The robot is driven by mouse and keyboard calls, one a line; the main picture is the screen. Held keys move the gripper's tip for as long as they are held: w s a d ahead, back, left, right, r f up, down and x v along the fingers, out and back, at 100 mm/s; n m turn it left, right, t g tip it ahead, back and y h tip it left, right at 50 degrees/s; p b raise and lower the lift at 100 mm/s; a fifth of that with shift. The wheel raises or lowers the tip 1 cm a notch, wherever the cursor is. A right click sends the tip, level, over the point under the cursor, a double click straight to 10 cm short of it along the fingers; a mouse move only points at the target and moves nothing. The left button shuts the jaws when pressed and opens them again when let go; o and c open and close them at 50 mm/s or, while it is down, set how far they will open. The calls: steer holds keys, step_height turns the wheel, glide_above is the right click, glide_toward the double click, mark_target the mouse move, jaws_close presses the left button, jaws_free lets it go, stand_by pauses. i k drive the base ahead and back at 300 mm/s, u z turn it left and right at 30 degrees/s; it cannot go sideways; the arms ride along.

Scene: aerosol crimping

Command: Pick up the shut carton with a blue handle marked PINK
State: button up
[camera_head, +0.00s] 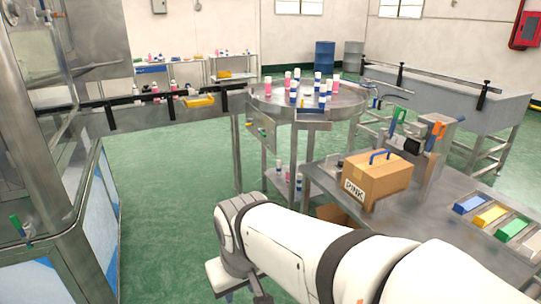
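The brown carton (376,183) stands upright and shut on the grey metal table (455,222) right of centre. A blue handle (381,156) rises from its top. A white label reading PINK (354,189) is on its left face. My white arm reaches across the bottom of the picture, in front of the table's near edge, and bends downward at its left end. The fingers of my gripper cannot be made out; they seem to lie below the picture's edge. Nothing touches the carton, and my arm is apart from it.
Blue, yellow, green and white blocks (490,216) lie right of the carton. A metal device with green and orange handles (434,145) stands close behind it. A round table (345,103) with several pink and blue cans is farther back. Green floor is open at left centre.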

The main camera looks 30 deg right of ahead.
mark_target(367, 178)
steer(key=i, duration=2.2)
steer(key=z, duration=3.2)
steer(key=i, duration=1)
steer(key=u, duration=0.1)
